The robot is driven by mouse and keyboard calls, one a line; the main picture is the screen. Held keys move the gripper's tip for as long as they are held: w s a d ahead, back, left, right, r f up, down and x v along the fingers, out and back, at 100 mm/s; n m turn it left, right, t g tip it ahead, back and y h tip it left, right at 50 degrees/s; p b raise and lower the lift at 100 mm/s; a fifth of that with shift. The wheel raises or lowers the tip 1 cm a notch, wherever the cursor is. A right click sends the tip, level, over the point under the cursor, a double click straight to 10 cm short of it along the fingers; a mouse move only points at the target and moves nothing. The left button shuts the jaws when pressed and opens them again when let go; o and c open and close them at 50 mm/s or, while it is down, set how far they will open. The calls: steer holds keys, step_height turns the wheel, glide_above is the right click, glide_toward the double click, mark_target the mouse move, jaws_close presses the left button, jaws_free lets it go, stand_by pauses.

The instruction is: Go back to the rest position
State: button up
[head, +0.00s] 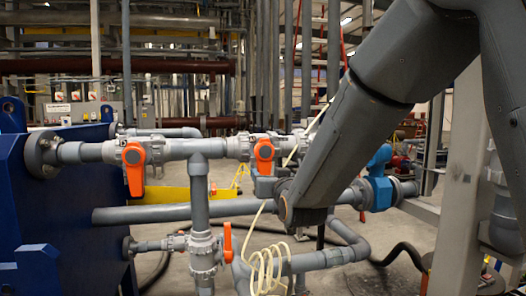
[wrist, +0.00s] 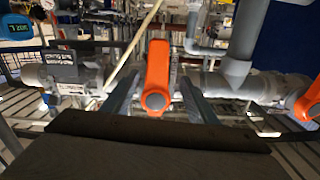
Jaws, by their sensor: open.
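My gripper (wrist: 159,84) shows in the wrist view with its two dark fingers apart. An orange valve handle (wrist: 157,75) stands between them in the picture, with nothing visibly clamped. I cannot tell how far the fingers are from it. It appears to be the middle orange handle (head: 264,150) on the upper grey pipe in the head view. There my arm (head: 345,130) reaches down from the upper right, and its end is close to the right of that handle. The fingers are not clear in the head view.
Another orange handle (head: 134,170) is on the left of the same pipe, and a lower one (head: 227,242) is below. A blue valve (head: 379,178) is behind my arm. A pale coiled hose (head: 266,270) hangs near it. A blue machine (head: 60,215) fills the left.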

steer(key=shift+s, duration=0.25)
steer(key=s+d+f+g+h, duration=0.1)
steer(key=s+d+f+g, duration=0.25)
steer(key=f, duration=0.25)
steer(key=s+d+f+m+g+h, duration=0.1)
steer(key=s+d+f+g, duration=0.1)
steer(key=s+d+f, duration=0.3)
steer(key=s+d+f+g+h, duration=0.1)
steer(key=d+f+g, duration=0.15)
steer(key=f, duration=0.45)
steer(key=s+d+f+g, duration=0.3)
steer(key=s, duration=0.5)
steer(key=s+d+f+g+h, duration=0.1)
steer(key=s+d+f+g, duration=0.2)
steer(key=s, duration=0.4)
steer(key=s+d+f+m+g+h, duration=0.1)
steer(key=s+d+f+g, duration=0.1)
steer(key=s, duration=0.6)
step_height(320, 180, down, 2)
steer(key=shift+s+d+f+g, duration=0.25)
steer(key=shift+s+d+g, duration=0.15)
steer(key=shift+d, duration=0.35)
